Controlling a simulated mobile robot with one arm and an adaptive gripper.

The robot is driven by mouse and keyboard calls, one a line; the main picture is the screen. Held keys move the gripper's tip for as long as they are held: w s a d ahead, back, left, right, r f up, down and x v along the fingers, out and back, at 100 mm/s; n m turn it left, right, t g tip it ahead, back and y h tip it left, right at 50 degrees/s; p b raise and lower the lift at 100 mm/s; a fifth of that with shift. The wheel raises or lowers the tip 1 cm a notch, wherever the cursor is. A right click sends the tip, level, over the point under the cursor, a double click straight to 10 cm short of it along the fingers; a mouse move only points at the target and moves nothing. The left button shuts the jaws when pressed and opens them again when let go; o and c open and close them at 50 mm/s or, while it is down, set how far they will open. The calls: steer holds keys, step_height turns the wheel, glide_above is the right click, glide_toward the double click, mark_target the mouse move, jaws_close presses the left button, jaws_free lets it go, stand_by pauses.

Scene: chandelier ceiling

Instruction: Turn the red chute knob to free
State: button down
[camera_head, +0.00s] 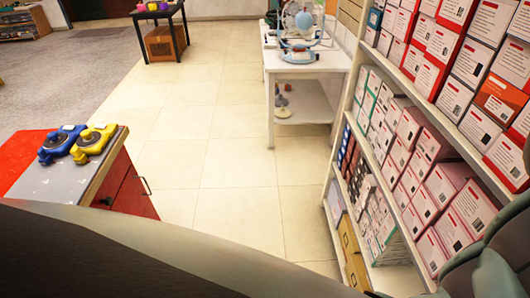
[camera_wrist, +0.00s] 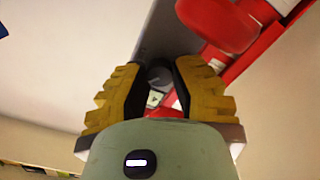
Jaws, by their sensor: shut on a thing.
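In the wrist view, my gripper (camera_wrist: 158,68) has black fingers with yellow ribbed pads. It is shut on a dark grey round part (camera_wrist: 158,78) between the fingers; only the part's end shows. A red rounded piece (camera_wrist: 225,22), possibly the red chute knob, is just above and to the right of the right finger, attached to a red frame (camera_wrist: 262,55). I cannot tell whether the dark part belongs to it or which way the knob is turned. The head view shows neither my gripper nor the knob.
In the head view, shelves of boxes (camera_head: 400,140) stand close on the right. A white table (camera_head: 300,62) with a device stands ahead. A red cabinet (camera_head: 135,185) with blue and yellow items is at left. Tiled floor (camera_head: 235,165) between them is clear.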

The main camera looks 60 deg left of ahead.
steer(key=n+b, duration=0.3)
steer(key=shift+f+n, duration=0.2)
steer(key=shift+n, duration=0.1)
steer(key=shift+r+n+b, duration=0.15)
steer(key=shift+n+b, duration=0.95)
steer(key=shift+n, duration=0.3)
steer(key=c, duration=0.7)
jaws_free()
steer(key=shift+w, duration=0.1)
steer(key=shift+c, duration=0.2)
steer(key=v, duration=1.2)
